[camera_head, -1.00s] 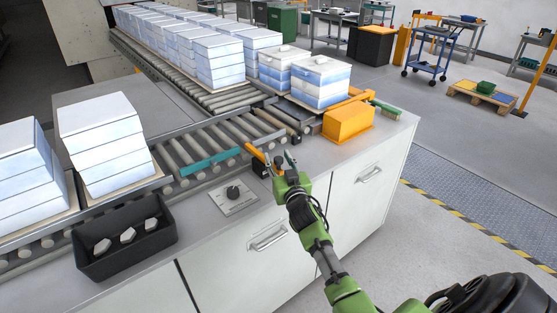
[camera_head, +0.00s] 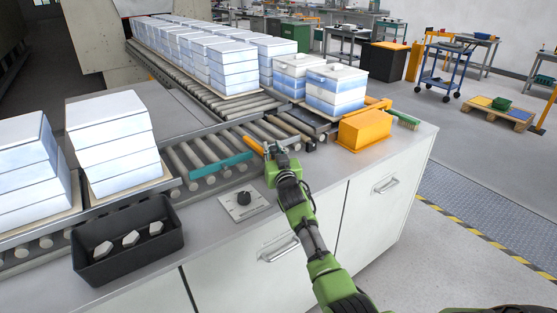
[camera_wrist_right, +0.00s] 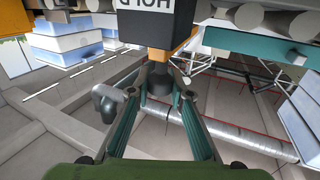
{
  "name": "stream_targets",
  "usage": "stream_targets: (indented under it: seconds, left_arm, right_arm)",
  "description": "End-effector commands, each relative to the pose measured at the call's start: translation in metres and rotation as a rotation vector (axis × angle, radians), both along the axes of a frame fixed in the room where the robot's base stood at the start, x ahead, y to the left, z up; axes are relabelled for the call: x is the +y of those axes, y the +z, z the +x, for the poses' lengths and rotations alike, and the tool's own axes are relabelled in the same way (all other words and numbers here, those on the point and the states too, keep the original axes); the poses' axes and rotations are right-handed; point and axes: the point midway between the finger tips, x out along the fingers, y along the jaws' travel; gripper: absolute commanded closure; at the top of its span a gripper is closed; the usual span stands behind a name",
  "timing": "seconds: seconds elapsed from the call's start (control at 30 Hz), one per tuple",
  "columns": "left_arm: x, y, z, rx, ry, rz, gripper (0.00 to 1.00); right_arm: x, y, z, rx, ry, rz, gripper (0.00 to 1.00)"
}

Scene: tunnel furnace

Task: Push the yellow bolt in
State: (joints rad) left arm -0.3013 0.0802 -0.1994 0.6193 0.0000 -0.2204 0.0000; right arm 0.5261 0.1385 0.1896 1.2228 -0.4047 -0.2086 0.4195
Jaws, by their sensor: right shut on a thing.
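The yellow bolt (camera_head: 253,145) shows as a short orange-yellow bar at the front edge of the roller conveyor, just left of my right gripper (camera_head: 273,149). In the right wrist view, my right gripper (camera_wrist_right: 161,78) has its fingers closed in around a dark stem (camera_wrist_right: 160,84). My left gripper is not in view.
A teal bar (camera_head: 222,165) lies along the conveyor edge. A knob panel (camera_head: 242,201) and a black bin (camera_head: 125,243) with white pieces are on the counter to the left. An orange box (camera_head: 365,130) and green brush (camera_head: 403,120) are to the right. Stacked blue-white blocks stand on the conveyor.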

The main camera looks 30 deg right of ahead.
Motion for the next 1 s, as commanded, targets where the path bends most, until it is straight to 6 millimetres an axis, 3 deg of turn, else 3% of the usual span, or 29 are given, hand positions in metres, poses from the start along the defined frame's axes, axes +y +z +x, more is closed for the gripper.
stream_targets:
  seconds: [0.1,0.3,0.33,0.4,0.77,1.0]
  left_arm:
    - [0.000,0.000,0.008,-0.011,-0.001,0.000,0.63]
    - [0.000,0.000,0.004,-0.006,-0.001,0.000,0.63]
    - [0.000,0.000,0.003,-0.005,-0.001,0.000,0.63]
    - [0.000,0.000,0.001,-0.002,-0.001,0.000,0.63]
    - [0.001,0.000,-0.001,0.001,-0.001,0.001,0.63]
    - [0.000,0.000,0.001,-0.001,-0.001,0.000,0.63]
  right_arm:
    - [0.001,0.000,0.002,0.002,0.002,0.002,1.00]
    - [0.001,0.001,0.002,0.001,0.002,0.001,1.00]
    - [0.001,0.001,0.002,0.001,0.002,0.001,0.73]
    - [0.001,0.001,0.002,0.001,0.002,0.001,0.63]
    - [0.001,-0.001,0.000,0.004,0.001,0.001,0.63]
    - [0.008,-0.002,-0.020,0.003,0.001,-0.001,0.63]
